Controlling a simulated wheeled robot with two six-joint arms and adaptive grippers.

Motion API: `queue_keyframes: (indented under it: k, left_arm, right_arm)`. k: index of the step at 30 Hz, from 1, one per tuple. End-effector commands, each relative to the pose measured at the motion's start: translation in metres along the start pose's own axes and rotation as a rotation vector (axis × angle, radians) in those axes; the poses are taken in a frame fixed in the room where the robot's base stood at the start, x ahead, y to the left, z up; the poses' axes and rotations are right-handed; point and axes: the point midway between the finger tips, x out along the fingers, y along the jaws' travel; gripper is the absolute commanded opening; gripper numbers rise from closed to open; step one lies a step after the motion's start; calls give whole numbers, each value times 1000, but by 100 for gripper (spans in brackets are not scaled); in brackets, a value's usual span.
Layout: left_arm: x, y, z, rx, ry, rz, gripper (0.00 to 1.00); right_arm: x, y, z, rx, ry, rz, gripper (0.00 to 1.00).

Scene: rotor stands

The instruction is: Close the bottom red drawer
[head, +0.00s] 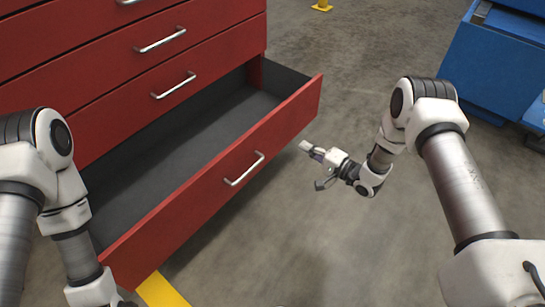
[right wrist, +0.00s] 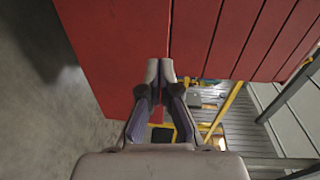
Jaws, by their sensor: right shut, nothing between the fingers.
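The bottom red drawer (head: 200,200) is pulled far out of the red cabinet (head: 90,45) in the head view. Its dark grey inside shows and looks empty. A silver bar handle (head: 244,169) is on its front. My right gripper (head: 306,148) is beside the right part of the drawer front, on its outer side, pointing left toward it, with floor visible between them. Its fingers are together and empty. In the right wrist view the shut fingertips (right wrist: 160,71) stand before a red cabinet surface (right wrist: 120,45); contact cannot be told. My left gripper is below the picture edge.
The upper drawers of the cabinet are shut, with silver handles (head: 174,85). A blue cabinet (head: 490,65) stands at the upper right. A yellow floor stripe (head: 162,290) shows at the bottom. The grey floor (head: 260,240) in front of the drawer is clear.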

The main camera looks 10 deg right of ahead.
Motion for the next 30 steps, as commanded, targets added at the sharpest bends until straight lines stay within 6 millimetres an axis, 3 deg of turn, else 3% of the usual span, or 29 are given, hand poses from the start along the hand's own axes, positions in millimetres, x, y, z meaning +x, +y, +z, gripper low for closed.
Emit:
queue_keyframes:
  k: [1, 2, 8, 24, 30]
  left_arm:
    - [27, 0, 0, 0, 1, 0, 47]
    - [31, 0, 0, 0, 1, 0, 47]
    - [35, 0, -1, 0, 1, 0, 47]
    - [90, -1, 0, 0, 1, 0, 47]
    - [98, -1, -1, -3, 3, 0, 47]
  right_arm:
    - [4, 20, -4, 21, -15, -37, 0]
    - [5, 19, -6, 34, -24, -55, 0]
    - [15, 12, -8, 65, -51, -89, 0]
    - [123, 7, -3, 63, -48, -88, 0]
    - [143, 1, -2, 65, -47, -85, 0]
